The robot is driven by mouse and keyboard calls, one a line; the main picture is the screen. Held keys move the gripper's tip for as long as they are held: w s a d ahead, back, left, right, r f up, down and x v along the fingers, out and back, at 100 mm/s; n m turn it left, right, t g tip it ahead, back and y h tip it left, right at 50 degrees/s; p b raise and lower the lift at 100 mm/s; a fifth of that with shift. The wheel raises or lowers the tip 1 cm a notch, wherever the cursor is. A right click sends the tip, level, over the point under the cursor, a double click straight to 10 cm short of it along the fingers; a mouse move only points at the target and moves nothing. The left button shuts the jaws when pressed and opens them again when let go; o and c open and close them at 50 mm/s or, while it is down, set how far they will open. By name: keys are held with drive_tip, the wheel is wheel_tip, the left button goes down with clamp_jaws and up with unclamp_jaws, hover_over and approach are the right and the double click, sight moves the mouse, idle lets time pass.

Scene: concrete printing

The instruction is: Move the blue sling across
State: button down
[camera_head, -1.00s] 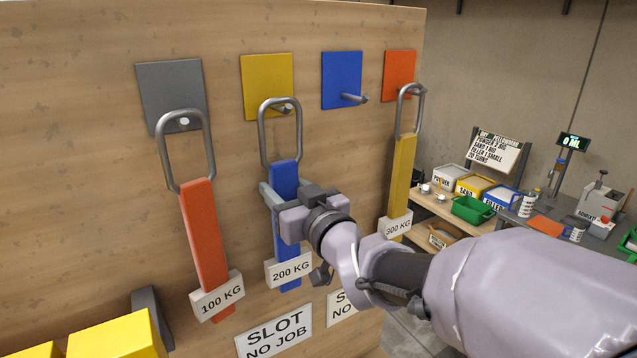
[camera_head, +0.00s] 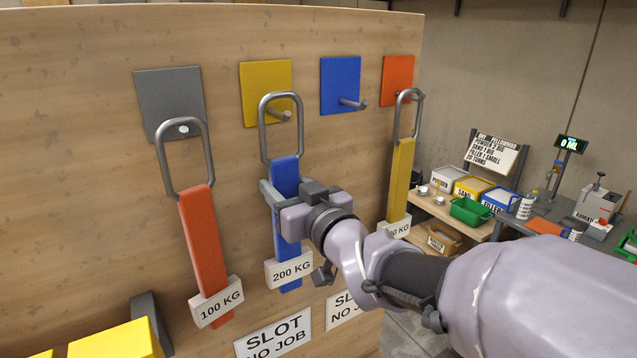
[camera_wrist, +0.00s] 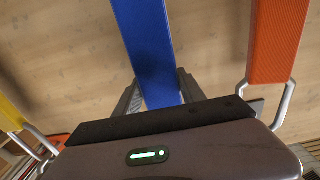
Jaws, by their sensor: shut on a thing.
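The blue sling (camera_head: 286,178), tagged 200 KG, hangs upright in front of the board below the yellow square (camera_head: 259,85). Its grey metal loop surrounds the yellow square's peg (camera_head: 279,115) in the picture, with the loop's top above the peg; whether they touch is unclear. My gripper (camera_head: 273,193) is shut on the blue strap, which also shows between the fingers in the wrist view (camera_wrist: 150,50). The blue square (camera_head: 340,80) has a bare peg (camera_head: 353,104), to the right of the sling.
An orange sling (camera_head: 204,235) hangs left at the grey square (camera_head: 168,95). A yellow sling (camera_head: 400,180) hangs right at the orange square (camera_head: 397,75). A bench (camera_head: 455,222) with bins stands further right. Yellow blocks (camera_head: 115,340) sit lower left.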

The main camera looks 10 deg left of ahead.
drive_tip(key=v, duration=1.3)
drive_tip(key=shift+s, duration=0.15)
drive_tip(key=shift+w+d, duration=0.1)
drive_tip(key=shift+w, duration=0.1)
idle(0.8)
